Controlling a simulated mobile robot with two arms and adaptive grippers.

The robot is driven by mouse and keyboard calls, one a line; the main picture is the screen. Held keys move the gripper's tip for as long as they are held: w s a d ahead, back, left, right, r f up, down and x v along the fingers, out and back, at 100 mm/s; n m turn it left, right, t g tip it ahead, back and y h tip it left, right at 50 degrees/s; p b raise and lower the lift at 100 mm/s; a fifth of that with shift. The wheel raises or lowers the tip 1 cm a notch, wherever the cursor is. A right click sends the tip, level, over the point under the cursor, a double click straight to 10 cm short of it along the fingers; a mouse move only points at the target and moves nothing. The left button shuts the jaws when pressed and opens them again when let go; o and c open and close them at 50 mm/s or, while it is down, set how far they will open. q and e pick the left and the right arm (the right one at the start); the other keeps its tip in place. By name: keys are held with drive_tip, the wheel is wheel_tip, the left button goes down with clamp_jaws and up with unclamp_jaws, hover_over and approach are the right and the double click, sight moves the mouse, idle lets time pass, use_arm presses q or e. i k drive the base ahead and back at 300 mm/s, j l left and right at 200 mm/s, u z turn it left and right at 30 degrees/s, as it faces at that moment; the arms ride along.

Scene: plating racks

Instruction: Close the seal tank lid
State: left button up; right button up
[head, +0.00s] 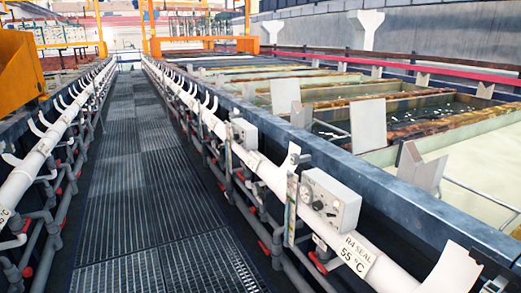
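A white label reading "R4 SEAL 55 °C" (356,256) hangs on the white pipe along the right side of the walkway, at the lower right of the head view. Beside it is a pale control box (330,200) with a dial. Behind the pipe, past a dark blue rim (400,205), open tanks run along the right; the nearest shows a pale surface (492,165). I cannot tell which part is the seal tank's lid. Neither of my grippers is in view.
A grey grated walkway (125,170) runs straight ahead, clear between white pipes on both sides. Pale upright plates (368,126) stand along the right tanks. A second control box (244,133) is farther along. Orange frames (205,44) stand at the far end.

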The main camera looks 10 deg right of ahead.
sight(368, 118)
drive_tip(key=i+z, duration=0.15)
drive_tip(key=z, duration=0.25)
drive_tip(key=i+j+z, duration=0.15)
drive_tip(key=z, duration=0.25)
drive_tip(key=i+j+z, duration=0.15)
drive_tip(key=z, duration=0.25)
drive_tip(key=i+j+z, duration=0.1)
drive_tip(key=z, duration=0.35)
drive_tip(key=j+z, duration=0.25)
drive_tip(key=z, duration=0.15)
drive_tip(key=i+j+z, duration=0.15)
drive_tip(key=j+z, duration=0.3)
drive_tip(key=j, duration=0.95)
drive_tip(key=j+z, duration=0.5)
drive_tip(key=j, duration=0.9)
drive_tip(key=k, duration=0.05)
